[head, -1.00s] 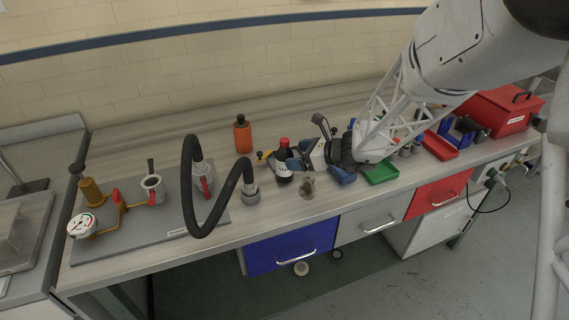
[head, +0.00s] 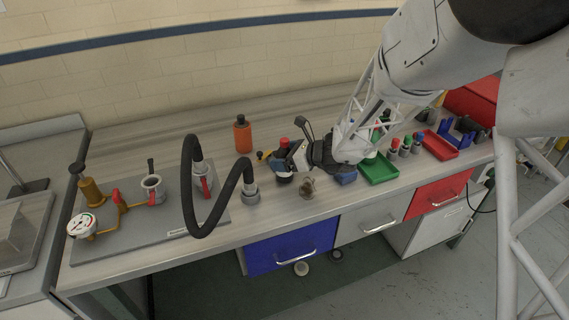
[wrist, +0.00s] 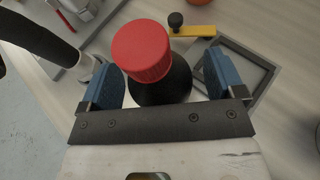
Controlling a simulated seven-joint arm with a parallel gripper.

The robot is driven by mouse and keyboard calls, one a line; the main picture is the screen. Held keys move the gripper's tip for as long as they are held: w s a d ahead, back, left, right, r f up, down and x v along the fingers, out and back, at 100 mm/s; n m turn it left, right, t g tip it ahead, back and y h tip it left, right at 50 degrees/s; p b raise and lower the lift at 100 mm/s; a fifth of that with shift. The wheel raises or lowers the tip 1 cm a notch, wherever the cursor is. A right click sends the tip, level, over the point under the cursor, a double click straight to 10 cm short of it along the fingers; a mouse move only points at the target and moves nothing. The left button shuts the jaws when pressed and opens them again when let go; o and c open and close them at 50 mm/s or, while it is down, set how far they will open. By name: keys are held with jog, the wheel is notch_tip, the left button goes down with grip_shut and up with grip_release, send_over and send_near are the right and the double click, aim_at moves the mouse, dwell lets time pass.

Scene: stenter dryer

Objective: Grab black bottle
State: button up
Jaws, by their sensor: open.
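The black bottle with a red cap (wrist: 142,50) stands on the bench; in the wrist view its dark body (wrist: 165,85) lies between the two blue fingers of my gripper (wrist: 163,78). The fingers are open, with a visible gap on each side of the bottle. In the head view my gripper (head: 283,160) is at the bottle, and the red cap (head: 284,142) shows above it. Most of the bottle's body is hidden there behind my gripper.
An orange bottle (head: 242,136) stands behind and to the left. A bent black hose (head: 190,185) rises on the left. A small brass-coloured part (head: 307,188) is in front of my gripper. A green tray (head: 378,168) and red tray (head: 440,145) lie to the right.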

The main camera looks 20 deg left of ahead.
aim_at(285, 140)
jog(key=c, duration=1.2)
jog(key=shift+r, duration=0.15)
notch_tip(285, 140, up, 10)
jog(key=shift+f, duration=0.1)
dwell(0.5)
